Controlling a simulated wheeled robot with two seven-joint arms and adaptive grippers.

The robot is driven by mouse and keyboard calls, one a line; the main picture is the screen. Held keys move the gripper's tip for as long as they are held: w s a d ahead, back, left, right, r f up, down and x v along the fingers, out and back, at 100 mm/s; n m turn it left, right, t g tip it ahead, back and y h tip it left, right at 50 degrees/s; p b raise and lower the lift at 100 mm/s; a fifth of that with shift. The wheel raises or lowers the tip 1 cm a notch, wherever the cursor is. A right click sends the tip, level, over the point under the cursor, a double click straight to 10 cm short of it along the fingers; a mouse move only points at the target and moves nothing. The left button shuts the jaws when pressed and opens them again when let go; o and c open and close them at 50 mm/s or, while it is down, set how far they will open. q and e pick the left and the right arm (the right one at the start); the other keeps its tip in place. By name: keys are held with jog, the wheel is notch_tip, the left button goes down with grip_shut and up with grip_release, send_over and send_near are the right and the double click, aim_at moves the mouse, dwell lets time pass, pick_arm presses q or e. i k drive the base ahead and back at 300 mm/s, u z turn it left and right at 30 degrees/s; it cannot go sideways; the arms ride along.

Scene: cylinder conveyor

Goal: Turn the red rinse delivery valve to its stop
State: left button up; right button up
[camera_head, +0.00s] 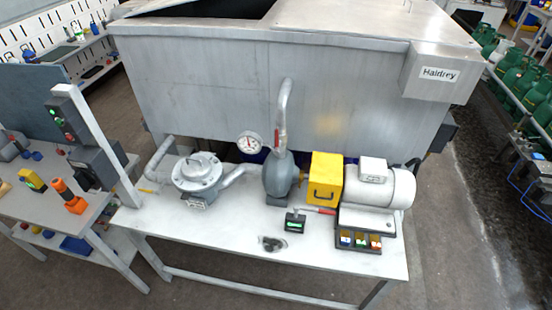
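A narrow red lever (277,140) shows upright along the grey delivery pipe (284,105) above the pump (278,176). A second red handle (320,210) lies nearly level at the pump's front right, by a small black box with a green display (295,222). I cannot tell from any label which of the two is the rinse delivery valve. Neither of my grippers shows in the head view, and nothing is touching either red handle.
The pump stands on a white bench (220,255) before a large steel tank (200,75). Around it are a round gauge (249,142), a grey strainer (197,172), a yellow guard (324,177) and a motor (380,184). A small dark item (271,243) lies on the bench; its front left is clear.

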aim_at(276, 151)
jog(key=z, duration=0.55)
jog(key=i, duration=0.55)
jog(key=u, duration=0.6)
jog(key=k, duration=1.35)
jog(key=u, duration=0.4)
